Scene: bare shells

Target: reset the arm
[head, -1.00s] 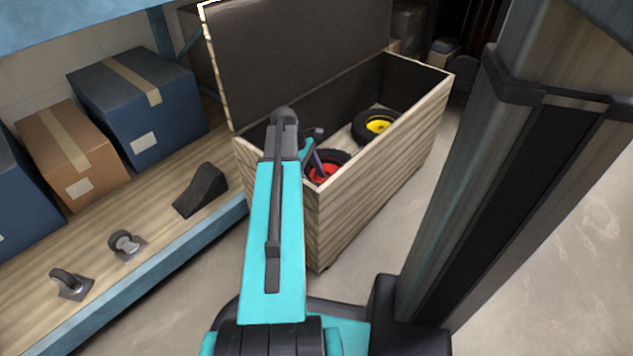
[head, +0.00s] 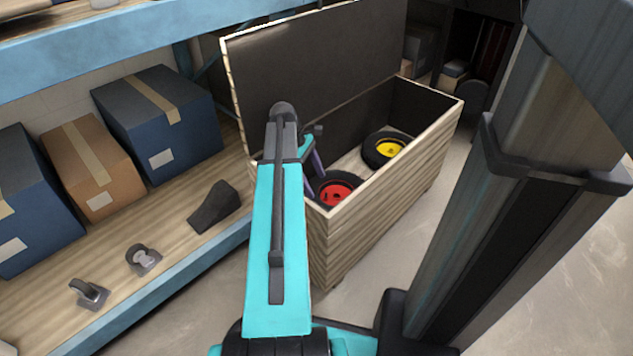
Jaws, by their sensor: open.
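My gripper (head: 316,172) shows only in part, just right of my teal arm, over the near left end of the open wooden crate (head: 375,228). A purple finger points down towards the red-hubbed wheel (head: 335,193). The jaws are open, and I see nothing held in them. The rest of the gripper is hidden behind my arm. The wheel lies in the crate, with its left side partly covered. I cannot tell whether the finger touches it. A yellow-hubbed wheel (head: 390,148) lies farther back in the crate.
The crate's dark lid (head: 310,75) stands open behind my arm. On the left shelf (head: 185,262) are blue boxes (head: 160,120), a brown box (head: 92,168), a black wedge (head: 213,206) and two casters (head: 142,258). Floor is clear right of the crate.

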